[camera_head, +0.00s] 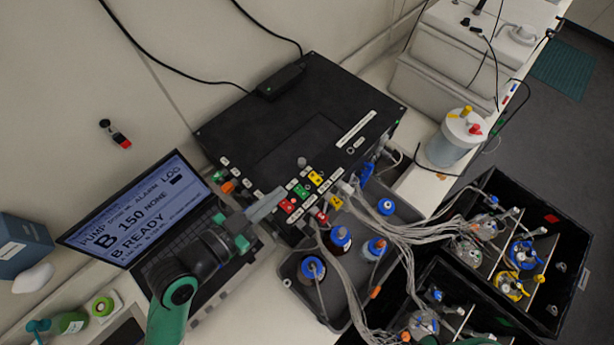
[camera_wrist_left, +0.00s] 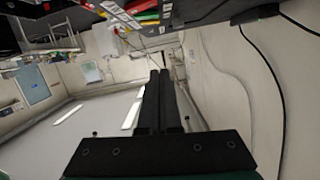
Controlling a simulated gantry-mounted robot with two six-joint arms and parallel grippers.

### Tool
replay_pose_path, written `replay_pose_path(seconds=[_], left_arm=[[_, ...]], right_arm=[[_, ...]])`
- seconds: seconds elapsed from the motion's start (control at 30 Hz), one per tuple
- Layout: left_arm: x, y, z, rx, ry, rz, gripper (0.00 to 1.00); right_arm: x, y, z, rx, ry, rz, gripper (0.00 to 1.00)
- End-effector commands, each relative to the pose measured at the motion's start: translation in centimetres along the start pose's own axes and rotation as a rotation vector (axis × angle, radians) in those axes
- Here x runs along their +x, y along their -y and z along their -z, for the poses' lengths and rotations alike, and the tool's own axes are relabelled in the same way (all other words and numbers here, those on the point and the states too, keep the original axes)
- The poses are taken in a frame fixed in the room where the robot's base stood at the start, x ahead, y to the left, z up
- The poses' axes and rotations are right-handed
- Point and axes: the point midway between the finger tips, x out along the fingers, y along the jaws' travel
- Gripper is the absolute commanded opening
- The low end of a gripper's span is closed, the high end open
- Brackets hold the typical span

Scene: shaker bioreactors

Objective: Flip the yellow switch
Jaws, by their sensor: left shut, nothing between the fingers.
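A yellow switch (camera_head: 316,178) sits on the front edge of the black control box (camera_head: 240,130), beside a green switch (camera_head: 301,191) and a red switch (camera_head: 287,205). A second yellow piece (camera_head: 336,202) shows lower on the box's front. My left gripper (camera_head: 281,192) is shut and empty, its fingers pointing at the switch row, just left of the red and green switches. In the left wrist view the shut fingers (camera_wrist_left: 160,76) show in the middle, with coloured switches (camera_wrist_left: 148,17) at the top edge. I cannot tell whether the fingertips touch anything. My right gripper is not in view.
A laptop (camera_head: 135,208) showing "B READY" stands left of the box. Blue-capped bottles (camera_head: 340,240) stand in a grey tray (camera_head: 302,292), with many tubes running right to black crates (camera_head: 560,268). A white lidded container (camera_head: 452,145) stands at the right.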

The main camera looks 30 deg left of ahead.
Motion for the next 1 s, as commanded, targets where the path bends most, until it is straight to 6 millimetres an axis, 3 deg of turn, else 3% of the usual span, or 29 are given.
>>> replay_pose_path(seconds=[0.27, 0.67, 0.8, 1.0], left_arm=[[2.2, -0.1, -0.1, 0.003, -0.004, -0.002, 0.00], [10.4, -0.1, 0.0, 0.000, 0.000, -0.002, 0.00], [10.7, 0.0, -2.7, -0.001, 0.003, -0.001, 0.00], [11.0, 0.0, -3.8, 0.000, -0.001, -0.001, 0.00]], right_arm=[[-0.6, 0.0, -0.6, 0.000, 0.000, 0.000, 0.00], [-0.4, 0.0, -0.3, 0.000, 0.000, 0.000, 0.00], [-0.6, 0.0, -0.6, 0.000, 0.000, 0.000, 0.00], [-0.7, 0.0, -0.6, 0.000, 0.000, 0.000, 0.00]])
